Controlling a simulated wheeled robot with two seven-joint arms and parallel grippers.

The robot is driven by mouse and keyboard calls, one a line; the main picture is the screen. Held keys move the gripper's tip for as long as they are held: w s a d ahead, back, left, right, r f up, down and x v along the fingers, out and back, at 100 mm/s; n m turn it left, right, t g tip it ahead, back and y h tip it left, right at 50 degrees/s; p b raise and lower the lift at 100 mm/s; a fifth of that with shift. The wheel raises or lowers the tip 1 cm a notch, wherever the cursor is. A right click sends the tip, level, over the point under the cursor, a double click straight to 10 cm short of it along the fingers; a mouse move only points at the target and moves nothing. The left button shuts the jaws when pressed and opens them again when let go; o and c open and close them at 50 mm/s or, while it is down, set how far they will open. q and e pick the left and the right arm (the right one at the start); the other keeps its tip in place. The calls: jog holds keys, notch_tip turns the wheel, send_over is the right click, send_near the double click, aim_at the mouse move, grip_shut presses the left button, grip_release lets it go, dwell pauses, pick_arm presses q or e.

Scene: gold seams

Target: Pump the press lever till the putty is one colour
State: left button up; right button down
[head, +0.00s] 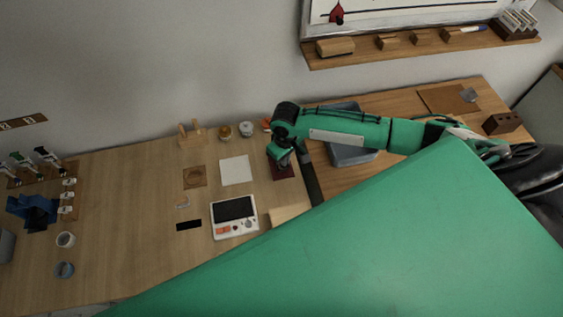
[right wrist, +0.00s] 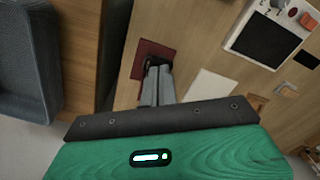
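My right gripper (head: 284,160) points down over a dark red mat (head: 284,171) near the middle of the bench. In the right wrist view its grey fingers (right wrist: 154,72) lie close together, dark at the tips, over the dark red mat (right wrist: 140,68). I see nothing held between them. I cannot tell whether the tips touch the mat. I cannot make out a press lever or any putty for certain. A large green part of mine hides the lower right of the head view. My left gripper is not in view.
A white device with a dark screen (head: 234,208) and a white square (head: 236,170) lie left of the mat. A grey bin (head: 349,153) stands behind my right arm. A blue device (head: 38,208) stands far left.

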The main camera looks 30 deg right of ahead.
aim_at(286, 167)
jog(key=shift+s+f, duration=0.1)
jog(key=shift+f, duration=0.15)
jog(key=shift+s+a+f+p, duration=0.1)
jog(key=shift+s+f+p, duration=0.05)
jog(key=shift+f, duration=0.3)
jog(key=shift+s+f+p, duration=0.1)
jog(key=shift+f+p, duration=0.05)
jog(key=shift+f, duration=0.25)
jog(key=shift+f+b, duration=0.3)
jog(key=shift+f, duration=0.7)
jog(key=shift+f+p, duration=0.1)
jog(key=shift+p, duration=0.25)
dwell(1.0)
